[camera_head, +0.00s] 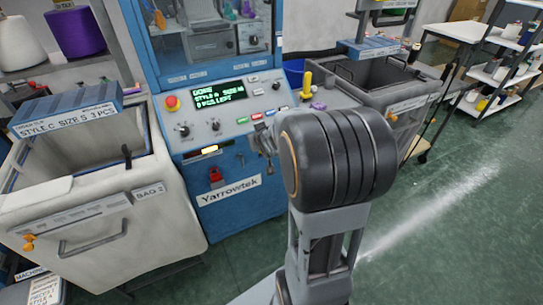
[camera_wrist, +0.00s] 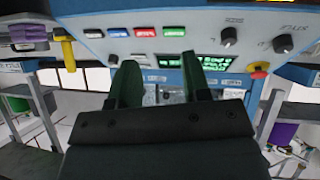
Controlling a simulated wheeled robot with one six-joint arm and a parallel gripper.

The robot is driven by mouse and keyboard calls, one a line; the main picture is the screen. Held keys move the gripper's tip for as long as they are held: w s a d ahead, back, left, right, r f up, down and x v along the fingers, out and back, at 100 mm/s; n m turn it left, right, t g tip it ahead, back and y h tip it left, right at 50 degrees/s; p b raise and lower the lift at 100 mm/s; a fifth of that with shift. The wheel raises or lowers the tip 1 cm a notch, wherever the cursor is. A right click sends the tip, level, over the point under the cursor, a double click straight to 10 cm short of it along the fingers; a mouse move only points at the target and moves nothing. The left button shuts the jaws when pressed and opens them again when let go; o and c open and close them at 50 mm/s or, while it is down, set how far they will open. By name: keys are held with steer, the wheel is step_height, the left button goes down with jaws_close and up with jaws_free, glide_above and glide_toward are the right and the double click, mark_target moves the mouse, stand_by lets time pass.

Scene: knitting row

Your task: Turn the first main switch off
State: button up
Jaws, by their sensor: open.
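The blue Yarrowtek knitting machine (camera_head: 245,208) stands in the middle of the head view. A small red switch (camera_head: 215,175) sits on its blue front, below the sloped control panel and above the name label. I cannot read its position. My gripper (camera_wrist: 161,75) is open and empty in the wrist view, its two dark green fingers pointing at the control panel. In the head view my arm hides most of the gripper, which is to the right of the red switch and apart from it. The red switch is not clearly visible in the wrist view.
The panel has a red emergency button (camera_head: 172,102), knobs, a green-text display (camera_head: 220,94) and coloured buttons. A white bin (camera_head: 95,215) stands at the left, a grey bin (camera_head: 375,85) at the right. Green floor (camera_head: 450,215) is clear at the right.

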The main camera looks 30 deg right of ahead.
steer(key=w+d+f+t+b, duration=0.1)
steer(key=d+f+t+b, duration=0.2)
steer(key=f, duration=0.4)
steer(key=d+f+t+y+b, duration=0.1)
steer(key=d+f+t+b, duration=0.1)
steer(key=d+f, duration=0.45)
steer(key=w+d+f+t+b, duration=0.1)
steer(key=d+f+t+b, duration=0.15)
steer(key=f, duration=0.55)
steer(key=shift+g, duration=0.25)
steer(key=w, duration=0.4)
steer(key=w+d, duration=0.1)
steer(key=w, duration=0.3)
steer(key=w+d, duration=0.1)
steer(key=w, duration=0.4)
steer(key=shift+d+f, duration=0.15)
steer(key=shift+c, duration=0.3)
steer(key=shift+s+b, duration=0.1)
steer(key=shift+b, duration=0.2)
jaws_close()
